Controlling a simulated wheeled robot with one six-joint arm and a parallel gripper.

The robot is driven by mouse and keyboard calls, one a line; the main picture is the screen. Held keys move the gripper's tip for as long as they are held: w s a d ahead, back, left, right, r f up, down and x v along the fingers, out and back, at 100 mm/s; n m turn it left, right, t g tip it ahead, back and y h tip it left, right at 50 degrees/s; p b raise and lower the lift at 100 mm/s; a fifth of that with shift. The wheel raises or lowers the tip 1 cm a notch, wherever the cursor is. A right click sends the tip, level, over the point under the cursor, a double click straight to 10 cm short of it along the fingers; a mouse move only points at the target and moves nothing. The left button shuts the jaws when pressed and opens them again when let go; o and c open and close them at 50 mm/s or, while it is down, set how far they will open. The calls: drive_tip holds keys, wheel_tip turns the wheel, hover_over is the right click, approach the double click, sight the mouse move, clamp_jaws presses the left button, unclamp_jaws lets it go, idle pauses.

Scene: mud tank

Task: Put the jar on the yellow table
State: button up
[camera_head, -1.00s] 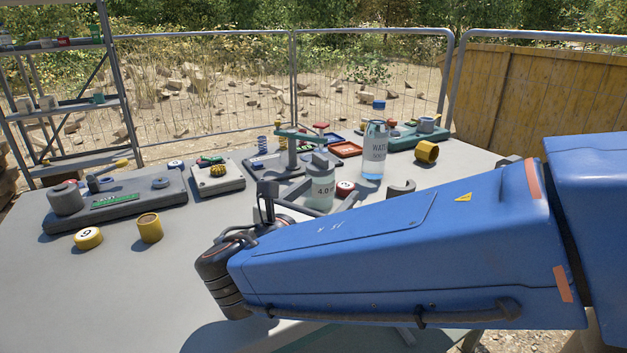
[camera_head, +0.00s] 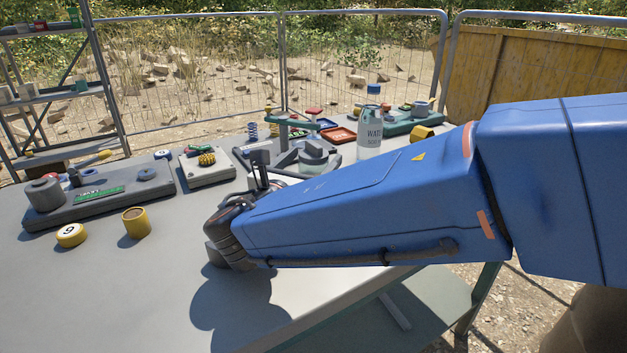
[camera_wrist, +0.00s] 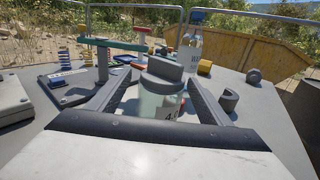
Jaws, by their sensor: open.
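The jar (camera_wrist: 162,98) is clear with a grey lid and a label that begins with "4". It stands upright on the grey table in the wrist view. My gripper (camera_wrist: 160,80) is open, with one dark finger on each side of the jar. I cannot tell whether either finger touches it. In the head view my gripper (camera_head: 259,170) is partly hidden by my blue arm. No yellow table is clearly visible.
The grey table (camera_head: 90,290) is clear at front left. A water bottle (camera_head: 370,135) stands behind the jar. A grey half-ring (camera_wrist: 228,100) lies to its right. A yellow cup (camera_head: 136,223), a grey panel (camera_head: 100,196) and a shelf (camera_head: 60,97) are at left.

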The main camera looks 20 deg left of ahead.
drive_tip(key=w, duration=0.5)
drive_tip(key=shift+d+r, duration=0.1)
drive_tip(key=shift+d, duration=0.2)
clamp_jaws()
